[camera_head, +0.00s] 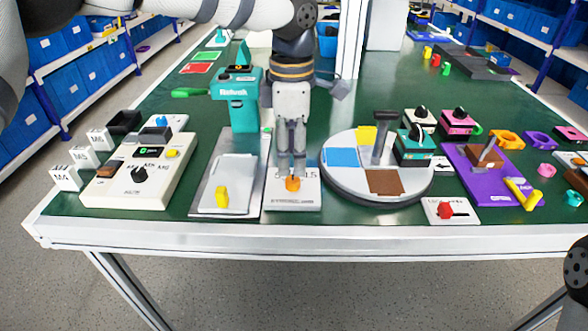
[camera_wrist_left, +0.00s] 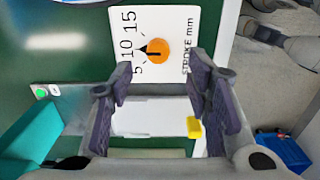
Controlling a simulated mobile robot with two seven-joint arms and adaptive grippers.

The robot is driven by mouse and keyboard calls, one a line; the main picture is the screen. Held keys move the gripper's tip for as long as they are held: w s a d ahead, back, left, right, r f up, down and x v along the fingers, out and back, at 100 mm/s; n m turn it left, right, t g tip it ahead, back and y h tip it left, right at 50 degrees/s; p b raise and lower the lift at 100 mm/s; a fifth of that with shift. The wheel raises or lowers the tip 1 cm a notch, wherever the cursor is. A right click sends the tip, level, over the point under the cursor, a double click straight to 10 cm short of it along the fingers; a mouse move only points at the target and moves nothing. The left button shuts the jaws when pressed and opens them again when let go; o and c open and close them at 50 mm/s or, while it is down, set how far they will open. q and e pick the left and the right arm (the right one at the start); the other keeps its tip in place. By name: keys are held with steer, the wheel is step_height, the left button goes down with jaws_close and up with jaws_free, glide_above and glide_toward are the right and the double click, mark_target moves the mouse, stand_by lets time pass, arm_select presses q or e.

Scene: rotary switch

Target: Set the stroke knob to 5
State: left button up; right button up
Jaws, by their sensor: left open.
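The stroke knob (camera_head: 292,184) is a round orange knob with a black pointer on a white plate (camera_head: 292,203) near the table's front edge. In the left wrist view the knob (camera_wrist_left: 158,50) lies on the plate labelled "STROKE mm" with marks 5, 10 and 15. Its pointer is aimed at about the 10. My left gripper (camera_head: 291,151) points down just above and behind the knob in the head view. In the left wrist view its two fingers (camera_wrist_left: 160,72) are spread and empty, with the knob beyond the tips. I cannot tell if they touch it. My right gripper is out of view.
A grey plate with a yellow handle (camera_head: 221,197) and a teal Robotek block (camera_head: 235,98) stand left of the knob. A round grey turntable (camera_head: 338,187) with coloured pads is close on the right. A control box (camera_head: 137,187) is further left.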

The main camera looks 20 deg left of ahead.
mark_target(293, 179)
arm_select(q)
step_height(293, 179, down, 6)
steer(key=shift+w+r, duration=0.1)
steer(key=shift+r, duration=0.1)
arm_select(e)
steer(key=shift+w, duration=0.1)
arm_select(q)
jaws_close()
